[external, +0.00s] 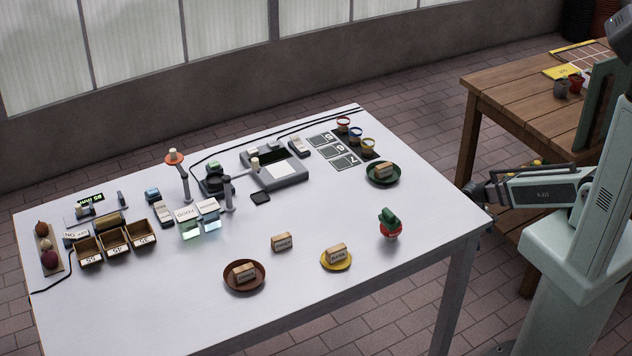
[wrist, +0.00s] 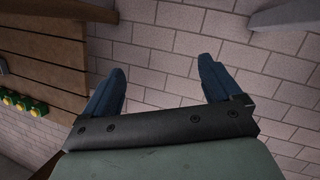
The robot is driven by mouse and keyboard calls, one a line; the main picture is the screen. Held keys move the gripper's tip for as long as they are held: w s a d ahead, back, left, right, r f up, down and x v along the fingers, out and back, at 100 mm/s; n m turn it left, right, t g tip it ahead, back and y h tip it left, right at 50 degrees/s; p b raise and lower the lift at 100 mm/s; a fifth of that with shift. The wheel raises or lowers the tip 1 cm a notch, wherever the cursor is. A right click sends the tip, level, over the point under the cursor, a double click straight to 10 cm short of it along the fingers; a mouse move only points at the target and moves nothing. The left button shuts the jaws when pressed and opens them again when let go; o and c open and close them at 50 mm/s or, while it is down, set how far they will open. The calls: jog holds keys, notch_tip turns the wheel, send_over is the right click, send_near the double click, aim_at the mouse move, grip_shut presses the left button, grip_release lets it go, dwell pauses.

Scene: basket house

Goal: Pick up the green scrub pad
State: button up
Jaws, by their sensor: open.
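A dark green pad-like thing (external: 389,216), the likeliest scrub pad, rests on a small red bowl (external: 391,233) near the right front of the white table (external: 330,205). A smaller green item (external: 213,166) sits on a dark device farther back; I cannot tell exactly what it is. My gripper (external: 468,191) is off the table's right corner, apart from both green things. In the wrist view my gripper (wrist: 161,68) has two blue fingers spread wide with nothing between them, above the brick floor. No scrub pad shows there.
Labelled blocks rest on a brown plate (external: 259,282), a yellow plate (external: 348,262) and a green plate (external: 397,178); another block (external: 281,242) stands on the table. Wooden bins (external: 90,257) and devices fill the left and back. A wooden table (external: 500,88) stands behind right.

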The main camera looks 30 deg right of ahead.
jog(key=w+a+r+n+t+h, duration=0.1)
jog(key=w+a+r+n+t, duration=0.2)
jog(key=w+r, duration=0.85)
jog(key=w+a+r+n+t+h, duration=0.1)
jog(key=w+a+r+t+h, duration=0.2)
jog(key=w+r, duration=0.8)
jog(key=w+a+r+n+t+y, duration=0.1)
jog(key=w+a+r+t, duration=0.1)
jog(key=w+a+r, duration=0.5)
jog(key=w+a+r+n+t, duration=0.1)
jog(key=w+a+r, duration=0.3)
jog(key=r, duration=0.4)
jog(key=s+a+r+y, duration=0.1)
jog(key=s+a+r, duration=0.2)
jog(key=a+r, duration=0.3)
notch_tip(320, 180, up, 10)
jog(key=n+g+y, duration=0.5)
jog(key=n+g, duration=0.1)
jog(key=n, duration=0.2)
send_over(391, 215)
jog(key=w, duration=0.2)
notch_tip(391, 215, down, 8)
jog(key=shift+s+d+r, duration=0.1)
jog(key=shift+s+d, duration=0.05)
jog(key=shift+s+d+f, duration=0.1)
jog(key=shift+d+f, duration=0.1)
jog(key=shift+f, duration=1.1)
jog(key=shift+s+d+f, duration=0.1)
jog(key=shift+d+f, duration=0.1)
jog(key=shift+f, duration=1.05)
